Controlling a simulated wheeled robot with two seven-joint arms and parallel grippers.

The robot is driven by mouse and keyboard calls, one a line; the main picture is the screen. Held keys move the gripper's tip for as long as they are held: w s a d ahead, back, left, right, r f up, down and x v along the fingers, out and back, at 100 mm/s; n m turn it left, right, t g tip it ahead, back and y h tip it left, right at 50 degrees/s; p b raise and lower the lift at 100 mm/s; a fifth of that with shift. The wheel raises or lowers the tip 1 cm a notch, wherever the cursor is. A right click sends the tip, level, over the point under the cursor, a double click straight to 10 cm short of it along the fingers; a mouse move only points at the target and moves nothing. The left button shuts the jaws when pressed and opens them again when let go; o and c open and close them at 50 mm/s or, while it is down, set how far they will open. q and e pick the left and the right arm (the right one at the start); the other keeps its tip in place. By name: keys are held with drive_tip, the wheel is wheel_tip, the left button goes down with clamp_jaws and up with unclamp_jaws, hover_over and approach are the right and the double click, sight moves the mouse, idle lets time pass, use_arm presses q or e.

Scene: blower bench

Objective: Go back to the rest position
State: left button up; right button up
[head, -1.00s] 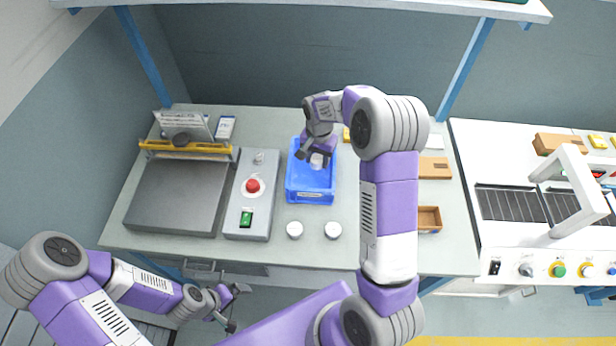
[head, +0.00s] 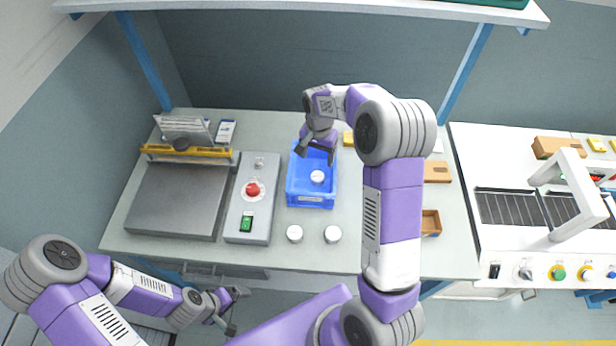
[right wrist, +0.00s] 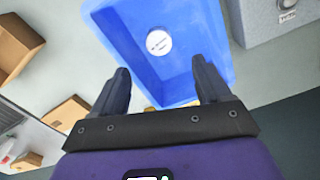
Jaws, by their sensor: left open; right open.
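My right gripper (head: 315,150) is open and empty above the back part of a blue crate (head: 309,200). In the right wrist view its two fingers (right wrist: 158,90) are spread over the crate (right wrist: 185,75). A white round piece (head: 317,177) lies inside the crate, apart from the fingers; it also shows in the right wrist view (right wrist: 158,41). My left gripper (head: 232,312) is open and low, in front of the bench's front edge, away from any object.
Two white round pieces (head: 294,233) (head: 333,234) stand on the bench (head: 270,255) before the crate. A control box (head: 250,205) with red and green buttons is left of it. Wooden boxes (head: 431,222) lie to the right. A shelf (head: 330,8) spans above; a conveyor machine (head: 520,245) stands right.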

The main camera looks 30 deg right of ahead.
drive_tip(key=shift+r, duration=1.9)
